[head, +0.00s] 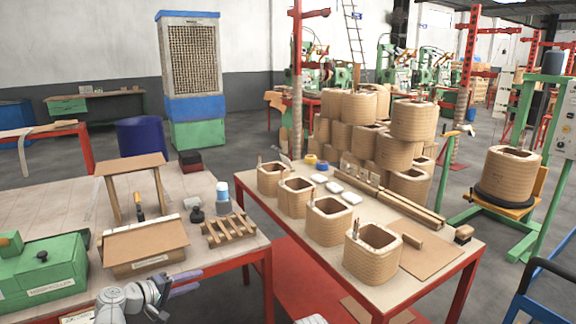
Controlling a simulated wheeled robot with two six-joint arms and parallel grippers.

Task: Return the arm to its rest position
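My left arm comes in at the bottom left of the head view. Its gripper (197,280) is over the front edge of the left table (230,262), near a cardboard box. Its two fingers are apart, and nothing shows between them. My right gripper is not in view; a small pale shape at the bottom middle edge is too cut off to tell.
The left table holds a green toolbox (42,273), a cardboard box (145,245), a wooden stand (133,165) and a slatted wooden rack (230,228). The right table (318,262) holds several tan coils (371,252). A gap separates the tables.

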